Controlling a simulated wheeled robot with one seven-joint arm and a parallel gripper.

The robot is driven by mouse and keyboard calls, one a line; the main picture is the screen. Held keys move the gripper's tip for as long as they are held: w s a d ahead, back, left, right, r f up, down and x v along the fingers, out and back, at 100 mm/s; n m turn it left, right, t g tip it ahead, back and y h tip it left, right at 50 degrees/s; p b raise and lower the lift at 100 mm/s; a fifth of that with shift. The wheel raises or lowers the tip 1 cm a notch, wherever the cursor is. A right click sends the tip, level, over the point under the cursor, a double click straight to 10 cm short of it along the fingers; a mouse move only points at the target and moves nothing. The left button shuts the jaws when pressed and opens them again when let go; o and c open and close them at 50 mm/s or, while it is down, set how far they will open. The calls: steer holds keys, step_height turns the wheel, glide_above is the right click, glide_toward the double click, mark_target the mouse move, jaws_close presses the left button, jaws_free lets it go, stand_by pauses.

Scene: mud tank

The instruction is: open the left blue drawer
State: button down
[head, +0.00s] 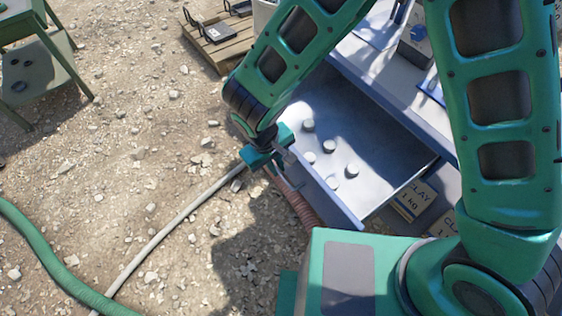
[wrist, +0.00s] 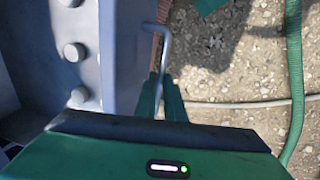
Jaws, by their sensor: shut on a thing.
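The left blue drawer (head: 385,160) is pulled well out of the bench in the head view, its inside lit and open to view. Several small grey round pieces (head: 328,146) lie on its floor. Its front panel (wrist: 122,60) shows in the wrist view, with a thin metal bar handle (wrist: 166,40) on its outer side. My gripper (head: 280,166) is at the drawer's front, outside the panel. In the wrist view my gripper (wrist: 164,92) has its green fingers shut on the handle. The fingers hide part of the bar.
Clay boxes (head: 413,199) stand below the drawer on the right. A ribbed reddish hose (head: 305,212) lies by the drawer front. A pale hose (head: 165,232) and a green hose (head: 52,262) cross the gravel. The gravel at left is mostly open.

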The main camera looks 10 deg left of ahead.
steer(key=shift+w, duration=0.1)
steer(key=c, duration=1.8)
jaws_free()
steer(key=shift+c, duration=0.2)
steer(key=shift+r, duration=0.1)
step_height(320, 180, up, 10)
steer(key=s+a, duration=0.1)
steer(key=shift+s+a+r, duration=0.15)
steer(key=shift+a+r, duration=0.05)
